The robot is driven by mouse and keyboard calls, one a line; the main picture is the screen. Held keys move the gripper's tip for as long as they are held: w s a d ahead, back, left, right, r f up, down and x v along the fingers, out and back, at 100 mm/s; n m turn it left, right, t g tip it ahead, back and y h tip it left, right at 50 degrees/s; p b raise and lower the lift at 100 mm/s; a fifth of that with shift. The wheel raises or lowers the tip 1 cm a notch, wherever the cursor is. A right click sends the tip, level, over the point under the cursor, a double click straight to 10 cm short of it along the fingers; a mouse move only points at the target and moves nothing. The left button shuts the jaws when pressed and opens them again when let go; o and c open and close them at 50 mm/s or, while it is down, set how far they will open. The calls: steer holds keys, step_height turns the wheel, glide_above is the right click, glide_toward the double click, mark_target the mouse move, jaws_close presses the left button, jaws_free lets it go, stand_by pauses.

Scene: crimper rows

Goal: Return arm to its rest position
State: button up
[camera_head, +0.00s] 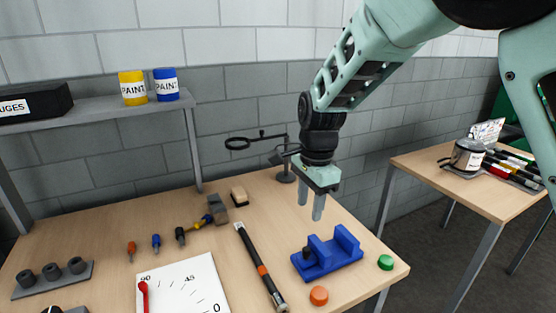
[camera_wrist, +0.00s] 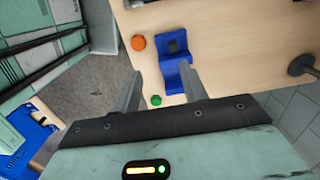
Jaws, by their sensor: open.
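My gripper (camera_head: 311,207) hangs above the right part of the wooden table (camera_head: 215,230), fingers pointing down. Its two fingers are apart with nothing between them. In the wrist view my gripper (camera_wrist: 160,82) shows the same open gap. Below it on the table stands a blue holder block (camera_head: 328,255) with two raised parts; it also shows in the wrist view (camera_wrist: 174,75). The fingers are clear of the block. My arm reaches in from the upper right.
An orange knob (camera_head: 319,295) and a green knob (camera_head: 385,262) flank the blue block. A long black tool (camera_head: 262,270) lies to its left. A magnifier stand (camera_head: 285,175) rises behind. A shelf (camera_head: 100,107) holds paint cans. A second table (camera_head: 480,196) stands right.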

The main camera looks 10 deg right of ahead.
steer(key=s+n+b, duration=0.2)
steer(key=s+n, duration=2)
steer(key=s, duration=0.6)
steer(key=shift+s, duration=0.15)
